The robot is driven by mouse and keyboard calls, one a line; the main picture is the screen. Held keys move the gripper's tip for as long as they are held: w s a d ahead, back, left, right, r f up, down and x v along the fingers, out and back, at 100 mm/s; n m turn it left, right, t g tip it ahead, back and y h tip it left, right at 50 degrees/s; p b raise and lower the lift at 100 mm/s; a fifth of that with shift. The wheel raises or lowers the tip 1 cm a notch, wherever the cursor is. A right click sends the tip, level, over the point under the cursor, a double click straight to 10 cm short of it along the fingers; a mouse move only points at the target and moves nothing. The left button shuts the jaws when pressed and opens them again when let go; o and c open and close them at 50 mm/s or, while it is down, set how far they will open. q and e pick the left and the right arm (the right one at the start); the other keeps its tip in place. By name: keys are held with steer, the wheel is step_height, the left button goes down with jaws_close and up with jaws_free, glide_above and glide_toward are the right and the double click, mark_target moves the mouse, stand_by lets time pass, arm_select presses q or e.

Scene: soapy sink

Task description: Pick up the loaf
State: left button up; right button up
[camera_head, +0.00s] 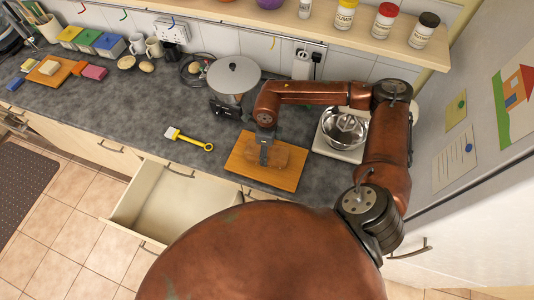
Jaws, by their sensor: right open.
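The loaf (288,157) is a brown, rounded shape lying on a wooden cutting board (284,183) on the grey counter. It blends with the board, so its outline is hard to make out. My right gripper (264,158) points down over the left part of the loaf, and its fingers hide some of it. The gripper is open. I cannot tell whether its fingers touch the loaf. My left gripper is out of view.
A large pot (235,76) stands behind the board, and a scale with a metal bowl (343,130) is to its right. A yellow-handled brush (190,139) lies to the left. An open, empty drawer (165,195) juts out below the counter. A shelf (300,24) runs above.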

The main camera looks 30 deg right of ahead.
steer(key=shift+c, duration=0.5)
steer(key=c, duration=1.5)
steer(key=shift+r, duration=0.1)
steer(key=shift+c, duration=0.2)
